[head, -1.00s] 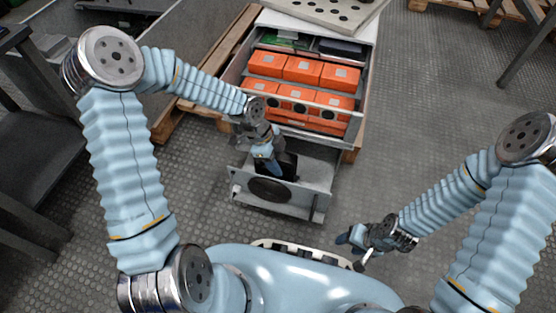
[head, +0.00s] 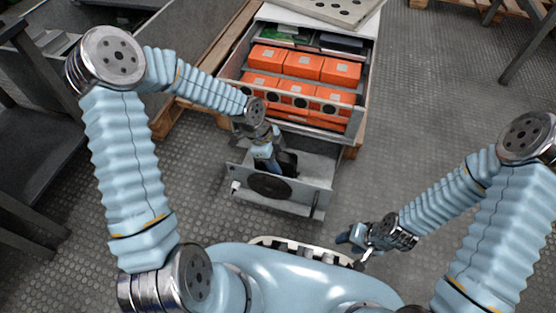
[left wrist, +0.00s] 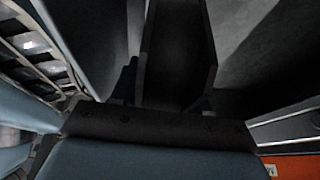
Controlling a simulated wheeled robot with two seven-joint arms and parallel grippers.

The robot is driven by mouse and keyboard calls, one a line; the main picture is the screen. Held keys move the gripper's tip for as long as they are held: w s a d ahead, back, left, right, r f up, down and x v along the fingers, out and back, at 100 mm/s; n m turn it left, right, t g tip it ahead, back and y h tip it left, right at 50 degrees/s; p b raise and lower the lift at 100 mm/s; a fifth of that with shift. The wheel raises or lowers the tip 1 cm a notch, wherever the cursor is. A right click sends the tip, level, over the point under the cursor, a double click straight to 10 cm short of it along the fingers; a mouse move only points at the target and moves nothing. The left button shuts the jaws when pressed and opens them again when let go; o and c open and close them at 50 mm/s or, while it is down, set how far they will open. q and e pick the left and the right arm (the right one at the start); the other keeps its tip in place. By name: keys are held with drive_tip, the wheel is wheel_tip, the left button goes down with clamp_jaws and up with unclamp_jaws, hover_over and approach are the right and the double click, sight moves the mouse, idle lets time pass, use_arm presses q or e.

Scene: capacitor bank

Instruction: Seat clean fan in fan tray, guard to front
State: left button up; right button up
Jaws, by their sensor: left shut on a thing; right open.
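The fan tray (head: 308,200) is the pulled-out grey drawer at the bottom of the cabinet, with a round dark opening (head: 270,186) in its front panel. My left gripper (head: 272,166) reaches down into the tray just behind that panel. It is shut on the dark fan (head: 288,163), of which only part shows beside the fingers. In the left wrist view the black fan (left wrist: 178,60) fills the middle, close to the camera. Whether the fan rests on the tray floor and which way its guard faces I cannot tell. My right gripper (head: 350,239) is open and empty, right of the tray.
Above the tray, an open drawer holds several orange capacitor blocks (head: 303,67) behind a grey front rail (head: 300,97). A perforated plate (head: 335,8) lies on the cabinet top. A dark bench (head: 35,130) stands at left. The floor right of the tray is clear.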

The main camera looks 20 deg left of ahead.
use_arm(q)
drive_tip(key=shift+f+b, duration=0.85)
drive_tip(key=shift+f, duration=0.45)
idle(0.4)
drive_tip(key=o, duration=1.4)
drive_tip(key=shift+c, duration=0.2)
drive_tip(key=p+v, duration=0.4)
drive_tip(key=v, duration=1)
drive_tip(key=shift+f, duration=0.1)
